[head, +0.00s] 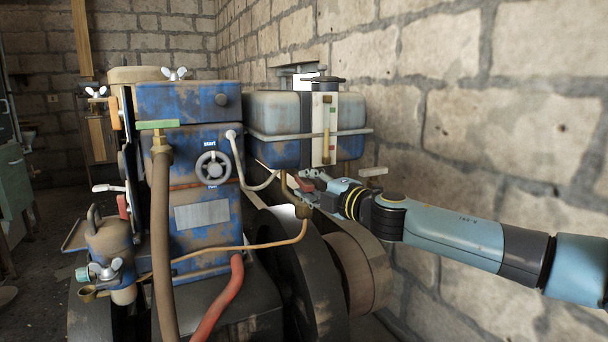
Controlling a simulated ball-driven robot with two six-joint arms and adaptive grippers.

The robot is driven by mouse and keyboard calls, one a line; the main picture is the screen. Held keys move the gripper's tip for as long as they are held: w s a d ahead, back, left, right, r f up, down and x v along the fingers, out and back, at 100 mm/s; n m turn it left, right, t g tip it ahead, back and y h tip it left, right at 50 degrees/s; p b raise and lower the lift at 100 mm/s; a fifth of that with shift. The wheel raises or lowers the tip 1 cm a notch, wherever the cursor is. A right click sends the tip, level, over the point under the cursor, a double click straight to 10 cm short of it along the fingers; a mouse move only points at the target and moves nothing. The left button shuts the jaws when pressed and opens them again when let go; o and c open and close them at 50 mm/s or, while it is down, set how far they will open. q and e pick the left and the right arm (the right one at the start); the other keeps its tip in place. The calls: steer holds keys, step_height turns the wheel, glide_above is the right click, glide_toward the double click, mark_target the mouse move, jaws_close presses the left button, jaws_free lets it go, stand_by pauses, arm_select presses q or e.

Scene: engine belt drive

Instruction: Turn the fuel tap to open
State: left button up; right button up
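The blue fuel tank (276,112) is at the upper middle, against the block wall, with a light gauge strip on its front. A brass pipe fitting (284,186) hangs below it, and a small red lever (304,185) shows beside it, which looks like the fuel tap's handle. My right gripper (309,187) comes in from the right and is at this lever, its fingers close around or beside it. The fingers are small and overlap the fitting, so I cannot tell whether they touch or grip the lever. My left gripper is not in view.
The blue engine block (188,190) with a round start dial (212,168) stands left of the tank. A dark flywheel (307,268) and a belt (362,262) lie below my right gripper. A copper fuel line (240,248) runs low. The stone wall (490,150) is close behind my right arm.

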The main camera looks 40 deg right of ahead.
steer(key=shift+w+p, duration=0.3)
steer(key=shift+w, duration=0.55)
steer(key=shift+f, duration=0.1)
steer(key=shift+c, duration=0.3)
jaws_close()
steer(key=y+b, duration=0.1)
steer(key=n+y+b, duration=0.1)
steer(key=b, duration=0.1)
steer(key=shift+d+f, duration=0.1)
steer(key=shift+f, duration=0.2)
steer(key=shift+r+n+y+b, duration=0.15)
steer(key=shift+n+y+b, duration=0.3)
steer(key=shift+n+y, duration=0.15)
steer(key=shift+r, duration=0.15)
steer(key=shift+o, duration=0.3)
jaws_free()
